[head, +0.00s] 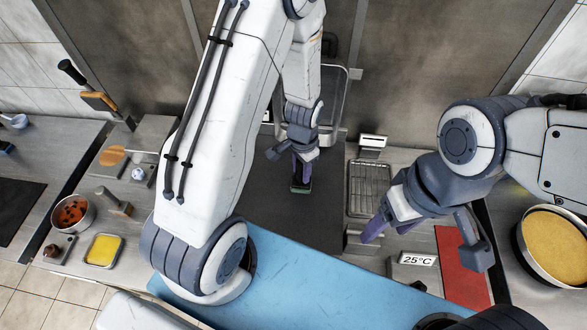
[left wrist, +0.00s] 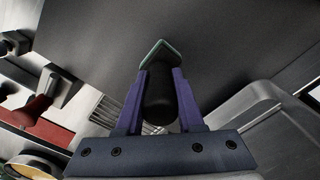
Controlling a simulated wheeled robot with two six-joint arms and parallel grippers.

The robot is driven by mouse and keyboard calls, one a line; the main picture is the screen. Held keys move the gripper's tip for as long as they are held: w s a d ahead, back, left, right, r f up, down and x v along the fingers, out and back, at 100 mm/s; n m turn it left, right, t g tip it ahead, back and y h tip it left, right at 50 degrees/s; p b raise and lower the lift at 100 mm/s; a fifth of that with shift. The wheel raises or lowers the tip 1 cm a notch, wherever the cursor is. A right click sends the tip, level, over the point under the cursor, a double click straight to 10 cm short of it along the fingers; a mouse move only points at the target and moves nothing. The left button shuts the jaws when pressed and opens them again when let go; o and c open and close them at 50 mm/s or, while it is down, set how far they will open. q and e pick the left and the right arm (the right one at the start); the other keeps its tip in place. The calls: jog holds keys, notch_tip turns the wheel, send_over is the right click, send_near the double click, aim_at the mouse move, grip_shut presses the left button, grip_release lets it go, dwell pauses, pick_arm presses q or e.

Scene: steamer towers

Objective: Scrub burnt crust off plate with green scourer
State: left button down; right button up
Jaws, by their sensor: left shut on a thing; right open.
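The green scourer (head: 300,188) is a small pad with a green edge and a black grip. My left gripper (head: 302,172) is shut on its black grip (left wrist: 160,100), and the pad's green rim (left wrist: 158,47) shows beyond the purple fingers in the left wrist view. The scourer is over a dark grey flat plate (head: 285,222); I cannot tell whether it touches. No distinct burnt crust can be made out on the plate, and my left arm hides part of it. My right gripper (head: 392,230) is open and empty, right of the plate.
A wire rack tray (head: 368,190) is right of the plate, with a 25°C display (head: 416,260) and a red board (head: 460,270) nearer. A blue surface (head: 300,290) lies in front. A pot (head: 72,214) and yellow tray (head: 103,250) stand left; a round yellow-filled pan (head: 555,245) stands right.

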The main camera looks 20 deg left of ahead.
pick_arm(q)
jog(key=shift+w+d, duration=0.1)
jog(key=shift+d, duration=0.25)
jog(key=shift+r, duration=0.2)
jog(key=shift+r+p, duration=0.65)
jog(key=shift+p, duration=0.05)
notch_tip(320, 180, up, 5)
jog(key=p, duration=0.4)
jog(key=shift+r, duration=0.1)
